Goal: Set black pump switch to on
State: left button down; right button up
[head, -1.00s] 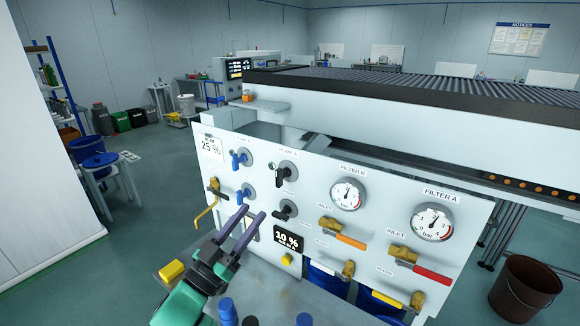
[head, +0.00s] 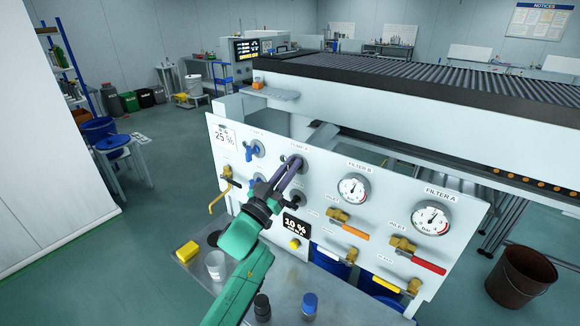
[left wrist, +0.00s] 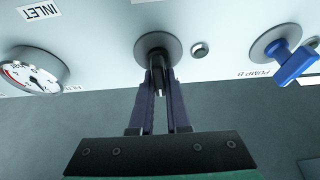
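The black pump switch (head: 292,159), under the PUMP A label, is on the white panel and is partly covered by my left gripper. In the left wrist view its round grey base (left wrist: 158,43) shows at the top, with the black handle (left wrist: 158,86) pointing down the picture between my fingers. My left gripper (head: 291,168) reaches up to the switch; its two purple fingers stand apart, one on each side of the handle. Whether they touch it is hard to see. My right gripper is not in view.
A blue PUMP B switch (head: 254,149) is beside it. Gauges (head: 353,188) and coloured valve levers (head: 355,232) are to the right. A yellow block (head: 187,251) and cup (head: 215,265) are on the ledge.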

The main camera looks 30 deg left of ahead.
pick_arm(q)
jog(key=shift+m, duration=0.5)
jog(key=m+h, duration=0.1)
jog(key=m, duration=0.1)
jog(key=m+g+h+b, duration=0.1)
jog(key=m+h, duration=0.1)
jog(key=m, duration=0.1)
jog(key=shift+d+f, duration=0.15)
jog(key=shift+d, duration=0.05)
jog(key=m+g+h, duration=0.1)
jog(key=m, duration=0.3)
jog(key=m+g+h, duration=0.1)
jog(key=m, duration=0.3)
jog(key=m+g+h, duration=0.1)
jog(key=m+g, duration=0.1)
jog(key=m, duration=0.1)
jog(key=shift+s+d+f+m, duration=0.1)
jog(key=shift+d+f+m, duration=0.15)
jog(key=shift+d+m, duration=0.15)
jog(key=m, duration=0.1)
jog(key=m+g, duration=0.1)
jog(key=m, duration=0.2)
jog(key=shift+f+m+g, duration=0.25)
jog(key=shift+m+g, duration=0.05)
jog(key=shift+g, duration=0.1)
jog(key=c, duration=0.9)
grip_release()
jog(key=shift+s, duration=0.1)
